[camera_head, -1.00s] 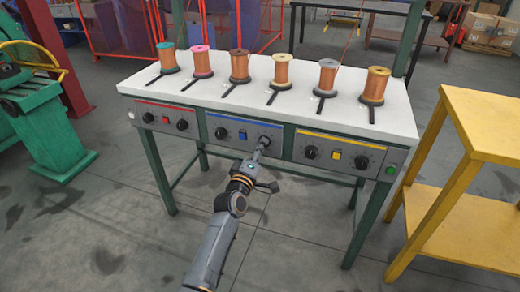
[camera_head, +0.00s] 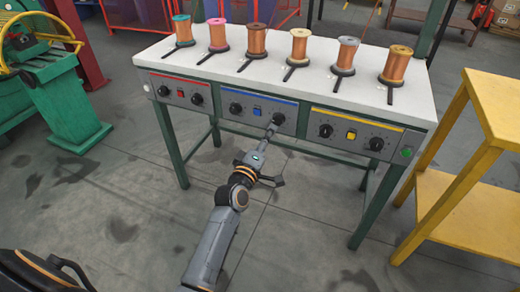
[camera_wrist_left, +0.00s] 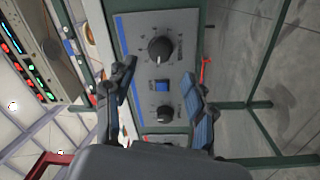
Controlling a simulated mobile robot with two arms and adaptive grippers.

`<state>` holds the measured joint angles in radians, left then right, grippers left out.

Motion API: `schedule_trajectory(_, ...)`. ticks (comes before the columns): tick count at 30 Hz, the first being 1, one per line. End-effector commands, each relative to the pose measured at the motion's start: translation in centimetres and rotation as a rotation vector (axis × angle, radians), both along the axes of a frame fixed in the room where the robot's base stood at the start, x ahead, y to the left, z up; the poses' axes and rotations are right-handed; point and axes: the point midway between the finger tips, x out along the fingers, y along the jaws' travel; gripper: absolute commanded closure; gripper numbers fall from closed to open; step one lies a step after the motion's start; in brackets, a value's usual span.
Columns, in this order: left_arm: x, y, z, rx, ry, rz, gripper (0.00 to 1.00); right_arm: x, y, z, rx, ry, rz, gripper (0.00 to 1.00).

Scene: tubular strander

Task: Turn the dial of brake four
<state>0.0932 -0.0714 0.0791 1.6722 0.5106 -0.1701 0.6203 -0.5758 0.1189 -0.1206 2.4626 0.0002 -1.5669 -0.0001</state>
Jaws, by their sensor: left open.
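The front of the white-topped table carries a blue-striped panel (camera_head: 257,111) with two black dials and a blue button (camera_head: 257,113) between them. The right dial of this panel (camera_head: 279,118), the fourth dial counted from the left, is right at the tip of my left gripper (camera_head: 274,128). In the left wrist view, my left gripper (camera_wrist_left: 157,70) is open, with its two fingers apart. The larger dial (camera_wrist_left: 160,48) lies just beyond the fingertips, roughly between them. I cannot tell whether a finger touches it. The other dial (camera_wrist_left: 164,113) shows further down. My right gripper is not in view.
Red-striped (camera_head: 180,92) and yellow-striped (camera_head: 352,132) panels flank the blue one. Several copper spools (camera_head: 255,40) stand on the table top (camera_head: 215,68). A yellow shelf table (camera_head: 470,160) is close on the right. A green machine (camera_head: 60,95) stands at left. The floor in front is open.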

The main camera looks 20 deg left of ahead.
Motion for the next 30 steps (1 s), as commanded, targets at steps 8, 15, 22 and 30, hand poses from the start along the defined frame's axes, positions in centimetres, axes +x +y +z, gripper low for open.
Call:
schedule_trajectory(8, -5.0, 0.0, -0.3, -0.001, 0.001, -0.001, 0.45, -0.1, 0.0, 0.0, -0.001, 0.002, 0.001, 0.60)
schedule_trajectory(15, -6.2, 0.1, -0.3, -0.001, 0.000, 0.000, 0.45, -0.1, 0.0, -0.1, -0.001, 0.002, 0.001, 0.60)
schedule_trajectory(22, -6.2, 0.1, -0.3, 0.000, 0.000, 0.000, 0.45, -0.1, 0.0, -0.1, -0.001, 0.002, 0.001, 0.60)
schedule_trajectory(30, -6.7, -0.4, -0.8, 0.037, 0.030, -0.022, 0.45, -0.1, 0.0, -0.1, -0.001, 0.002, 0.001, 0.60)
